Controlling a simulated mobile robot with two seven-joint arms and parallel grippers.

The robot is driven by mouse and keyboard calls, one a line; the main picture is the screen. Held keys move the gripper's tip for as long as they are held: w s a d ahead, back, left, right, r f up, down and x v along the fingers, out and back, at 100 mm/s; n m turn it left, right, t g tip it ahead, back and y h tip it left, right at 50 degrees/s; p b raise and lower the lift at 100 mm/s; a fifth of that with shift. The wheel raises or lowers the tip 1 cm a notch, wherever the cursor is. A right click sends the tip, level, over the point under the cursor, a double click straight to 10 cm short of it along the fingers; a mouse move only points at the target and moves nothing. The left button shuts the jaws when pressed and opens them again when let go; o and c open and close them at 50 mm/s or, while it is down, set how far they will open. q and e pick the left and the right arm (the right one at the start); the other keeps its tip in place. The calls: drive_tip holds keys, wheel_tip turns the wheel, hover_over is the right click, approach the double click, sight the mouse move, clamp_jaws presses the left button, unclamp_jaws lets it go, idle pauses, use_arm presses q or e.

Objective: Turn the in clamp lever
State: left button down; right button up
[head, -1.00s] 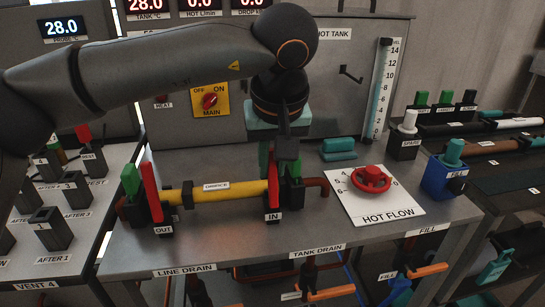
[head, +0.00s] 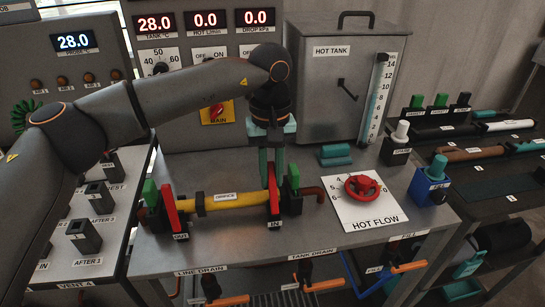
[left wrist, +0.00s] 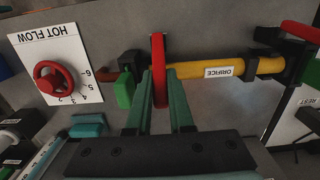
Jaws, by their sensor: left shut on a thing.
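The IN clamp lever (head: 273,190) is a red bar standing upright at the right end of the yellow ORIFICE pipe (head: 238,201), above the IN label. My left gripper (head: 270,178) comes down on it from above, with its green fingers at the lever's upper part. In the left wrist view the red IN lever (left wrist: 159,85) stands between the two green fingers (left wrist: 159,76), which are shut on it. A green block (left wrist: 124,91) is beside it. My right gripper is in neither current view.
The red OUT lever (head: 171,212) stands at the pipe's left end. A red HOT FLOW handwheel (head: 362,188) on a white plate is to the right. A teal block (head: 335,154) lies behind.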

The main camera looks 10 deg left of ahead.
use_arm(q)
drive_tip(key=shift+w+a+f+g+p, duration=0.15)
drive_tip(key=shift+w+g+p, duration=0.35)
drive_tip(key=shift+g+p, duration=0.5)
drive_tip(key=shift+w+h+p, duration=0.1)
drive_tip(key=shift+h+p, duration=0.2)
drive_tip(key=shift+p, duration=0.15)
use_arm(e)
drive_tip(key=shift+s+d+r, duration=0.25)
drive_tip(key=shift+d+r, duration=0.2)
drive_tip(key=shift+r, duration=0.2)
drive_tip(key=shift+s+d+r, duration=0.25)
drive_tip(key=shift+d+r, duration=0.15)
drive_tip(key=shift+r, duration=0.2)
use_arm(q)
drive_tip(key=shift+f, duration=0.15)
